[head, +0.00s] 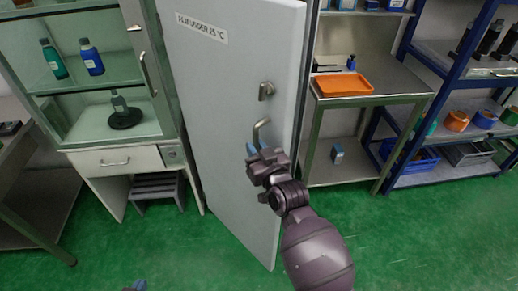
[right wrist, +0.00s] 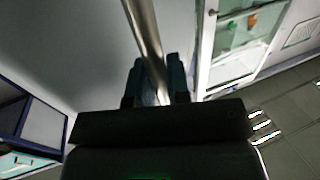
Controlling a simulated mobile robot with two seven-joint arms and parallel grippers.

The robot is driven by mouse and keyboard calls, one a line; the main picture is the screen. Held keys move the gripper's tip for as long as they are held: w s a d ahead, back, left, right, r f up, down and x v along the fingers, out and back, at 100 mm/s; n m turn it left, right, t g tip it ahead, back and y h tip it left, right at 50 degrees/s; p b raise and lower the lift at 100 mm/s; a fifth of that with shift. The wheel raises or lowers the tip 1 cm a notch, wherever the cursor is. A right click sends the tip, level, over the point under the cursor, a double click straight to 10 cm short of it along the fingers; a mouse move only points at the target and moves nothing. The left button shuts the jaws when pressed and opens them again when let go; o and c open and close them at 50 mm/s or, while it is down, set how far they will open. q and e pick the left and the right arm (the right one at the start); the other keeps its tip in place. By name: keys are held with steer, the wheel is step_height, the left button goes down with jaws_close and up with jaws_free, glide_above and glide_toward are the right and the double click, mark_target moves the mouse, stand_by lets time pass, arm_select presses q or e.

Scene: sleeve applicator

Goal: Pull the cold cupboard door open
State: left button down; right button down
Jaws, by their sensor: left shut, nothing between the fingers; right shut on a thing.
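The cold cupboard door (head: 215,110) is a tall pale grey panel with a temperature label near its top. It stands at an angle, with its right edge swung out towards me; the cupboard's inside is hidden behind it. Its curved metal handle (head: 260,128) sits below a small lock fitting (head: 266,90). My right gripper (head: 253,150) is shut on the handle's lower part. In the right wrist view the handle bar (right wrist: 145,35) runs between the fingers (right wrist: 157,84). My left gripper (head: 138,286) shows only its tips at the bottom edge, shut and empty, away from the door.
A glass-fronted cabinet (head: 115,160) with bottles and a drawer stands left of the door, with a dark step stool (head: 157,187) below. A steel bench (head: 400,88) with an orange tray (head: 343,84) and a blue rack (head: 440,182) stand right. Green floor (head: 170,245) in front is clear.

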steer(key=shift+s+a+r, duration=0.15)
steer(key=shift+a+r, duration=0.05)
steer(key=shift+a, duration=0.1)
stand_by(0.4)
steer(key=c, duration=1.1)
jaws_free()
steer(key=shift+f, duration=0.1)
steer(key=b+v, duration=0.1)
steer(key=v, duration=1)
steer(key=shift+a, duration=0.1)
